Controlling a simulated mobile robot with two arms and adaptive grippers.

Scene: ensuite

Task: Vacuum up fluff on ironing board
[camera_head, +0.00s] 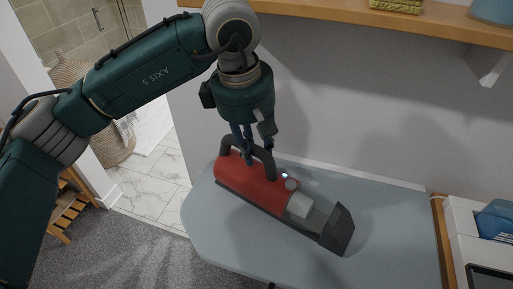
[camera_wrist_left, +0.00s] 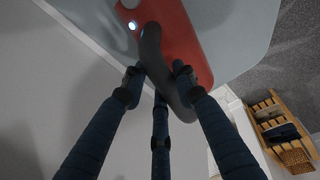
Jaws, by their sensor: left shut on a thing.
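A red and dark grey handheld vacuum (camera_head: 240,177) is at the ironing board (camera_head: 300,262), its dark nozzle (camera_head: 341,228) toward the lower right. I cannot tell whether it touches the board. My left gripper (camera_head: 258,148) is shut on the vacuum's dark handle from above. In the left wrist view the fingers of my left gripper (camera_wrist_left: 158,88) close around the curved handle, with the red body (camera_wrist_left: 188,45) behind it. A small light glows on the vacuum. I cannot make out any fluff on the visible board. My right gripper is not in view.
A wooden shelf (camera_head: 440,20) with a basket (camera_head: 397,5) overhangs the board at the back wall. A white unit (camera_head: 463,222) with blue items stands at the right. A wooden rack (camera_head: 62,205) stands on the carpet at the left. The board's right part is clear.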

